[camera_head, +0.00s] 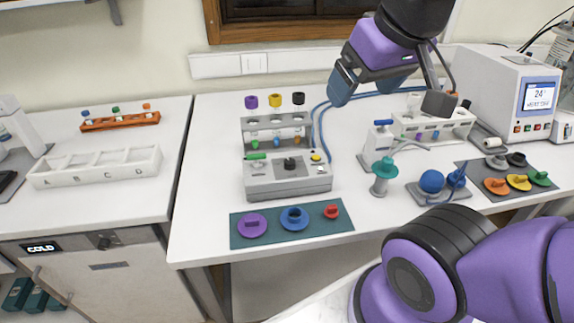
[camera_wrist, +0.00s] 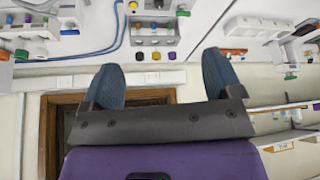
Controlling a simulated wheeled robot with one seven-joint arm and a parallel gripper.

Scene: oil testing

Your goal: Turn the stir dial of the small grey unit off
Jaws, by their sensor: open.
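The small grey unit (camera_head: 288,183) stands on the white bench near the middle of the head view. Its black dial (camera_head: 289,164) is on the top face, between a green piece (camera_head: 256,156) on the left and a yellow button (camera_head: 315,157) on the right. The dial's exact setting is too small to read. My gripper (camera_head: 345,84) is up behind and to the right of the unit, well clear of it. In the wrist view the blue fingers (camera_wrist: 163,72) are spread with nothing between them. The unit appears upside down at the top of that view.
A tube rack (camera_head: 275,125) with purple, yellow and black caps stands directly behind the unit. A teal mat (camera_head: 240,232) with caps lies in front. Blue tubing (camera_head: 318,125) runs along its right. Another rack (camera_head: 440,125) and a white instrument (camera_head: 500,85) stand right.

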